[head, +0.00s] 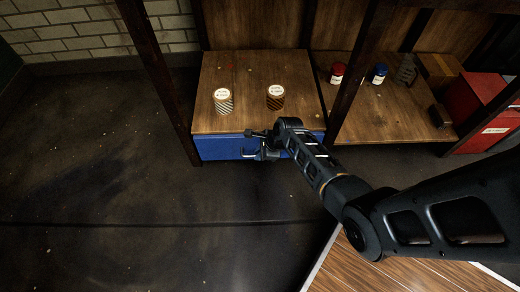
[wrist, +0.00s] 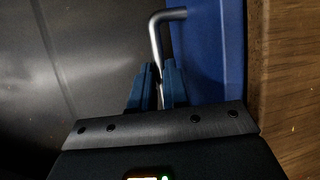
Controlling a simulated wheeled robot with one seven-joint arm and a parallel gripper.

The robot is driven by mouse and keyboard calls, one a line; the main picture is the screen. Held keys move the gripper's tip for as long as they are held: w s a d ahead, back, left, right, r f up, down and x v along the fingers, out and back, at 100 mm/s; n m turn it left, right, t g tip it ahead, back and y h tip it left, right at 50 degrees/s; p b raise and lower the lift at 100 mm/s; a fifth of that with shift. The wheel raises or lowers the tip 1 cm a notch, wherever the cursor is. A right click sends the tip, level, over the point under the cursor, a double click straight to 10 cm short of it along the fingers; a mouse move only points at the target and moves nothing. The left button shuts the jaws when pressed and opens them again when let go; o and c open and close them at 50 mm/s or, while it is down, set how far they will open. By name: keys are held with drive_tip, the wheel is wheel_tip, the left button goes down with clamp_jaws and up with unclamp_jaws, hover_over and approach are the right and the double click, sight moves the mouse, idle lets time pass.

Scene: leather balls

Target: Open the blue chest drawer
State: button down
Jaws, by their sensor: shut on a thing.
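The blue drawer (head: 220,147) sits under the front edge of a wooden shelf top in the head view. Its blue front (wrist: 205,50) fills the right of centre in the wrist view. A bent metal handle (wrist: 157,38) stands out from that front. My gripper (wrist: 158,72) has its two blue fingers closed on the handle bar, which runs down between them. In the head view my gripper (head: 262,153) is at the right part of the drawer front. The drawer front looks about flush with the shelf edge; my arm hides its right end.
A red jar (head: 336,73), a blue jar (head: 379,74) and a red box (head: 475,108) are to the right. Dark posts flank the drawer. The floor in front is clear.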

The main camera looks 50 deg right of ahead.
drive_tip(key=s+a+p, duration=1.2)
drive_tip(key=s+a, duration=0.4)
drive_tip(key=a, duration=0.5)
drive_tip(key=shift+s+a+p, duration=0.25)
drive_tip(key=shift+s+p, duration=0.1)
drive_tip(key=shift+s, duration=0.05)
drive_tip(key=c, duration=1.2)
unclamp_jaws()
drive_tip(key=shift+o, duration=0.4)
drive_tip(key=p+v, duration=0.4)
drive_tip(key=v, duration=0.3)
drive_tip(key=shift+s+r, duration=0.2)
drive_tip(key=shift+r, duration=0.1)
